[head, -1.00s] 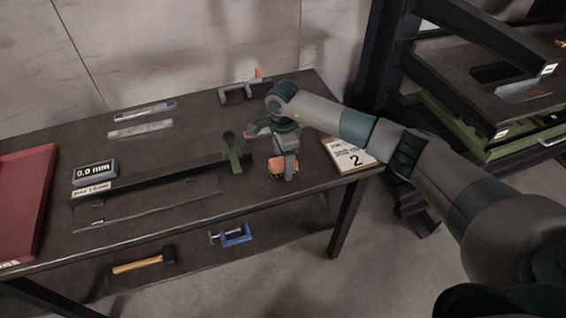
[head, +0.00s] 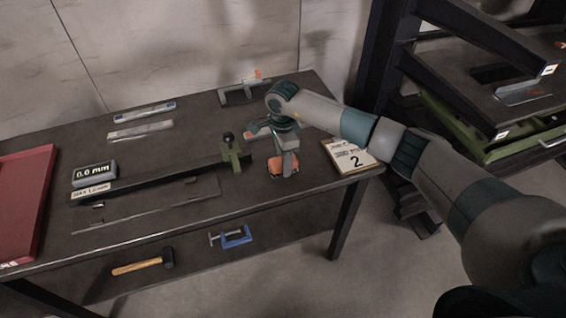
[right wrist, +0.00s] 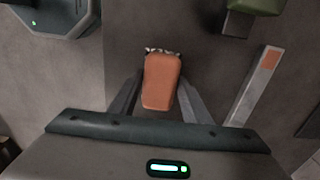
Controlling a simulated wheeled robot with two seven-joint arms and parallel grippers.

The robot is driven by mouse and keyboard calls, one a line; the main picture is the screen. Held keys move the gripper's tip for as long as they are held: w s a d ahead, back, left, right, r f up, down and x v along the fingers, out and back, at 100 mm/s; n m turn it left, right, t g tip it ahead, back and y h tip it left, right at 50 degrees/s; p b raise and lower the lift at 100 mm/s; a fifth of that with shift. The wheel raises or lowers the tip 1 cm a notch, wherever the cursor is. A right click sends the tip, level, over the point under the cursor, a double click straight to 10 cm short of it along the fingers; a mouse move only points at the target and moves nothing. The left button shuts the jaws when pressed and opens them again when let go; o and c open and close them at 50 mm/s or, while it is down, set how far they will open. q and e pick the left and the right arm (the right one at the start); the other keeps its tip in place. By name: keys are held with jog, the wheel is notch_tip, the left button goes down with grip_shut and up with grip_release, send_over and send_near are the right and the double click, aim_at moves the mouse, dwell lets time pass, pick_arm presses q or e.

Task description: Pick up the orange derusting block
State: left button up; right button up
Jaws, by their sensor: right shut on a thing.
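The orange derusting block (head: 275,168) is at the front right of the dark table, with my right gripper (head: 284,170) around it. In the right wrist view the orange block (right wrist: 161,80) lies between the two fingers of my right gripper (right wrist: 158,100), which are shut on its sides. A dark and white ragged edge shows at the block's far end. In the head view the fingers hide part of the block. I cannot tell whether it still touches the table. My left gripper is not in view.
A green stand (head: 232,158) with a long dark bar is just left of the gripper. A card marked 2 (head: 352,156) lies to the right. A clamp-like tool (head: 240,92) is behind. A 0.0 mm display (head: 94,172) and red tray (head: 22,205) are at left.

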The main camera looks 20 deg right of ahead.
jog(key=shift+r, duration=0.35)
notch_tip(320, 180, up, 2)
jog(key=shift+r+b, duration=0.15)
jog(key=shift+b, duration=0.85)
pick_arm(q)
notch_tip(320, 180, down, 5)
jog(key=b, duration=0.3)
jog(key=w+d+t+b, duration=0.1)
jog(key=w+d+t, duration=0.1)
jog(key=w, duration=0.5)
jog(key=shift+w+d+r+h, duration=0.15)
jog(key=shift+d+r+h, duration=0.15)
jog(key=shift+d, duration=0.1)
pick_arm(e)
jog(key=s+d+r, duration=0.5)
jog(key=d+r, duration=0.2)
jog(key=d, duration=0.3)
jog(key=shift+s+r, duration=0.25)
jog(key=shift+s, duration=0.15)
jog(key=shift+d, duration=0.1)
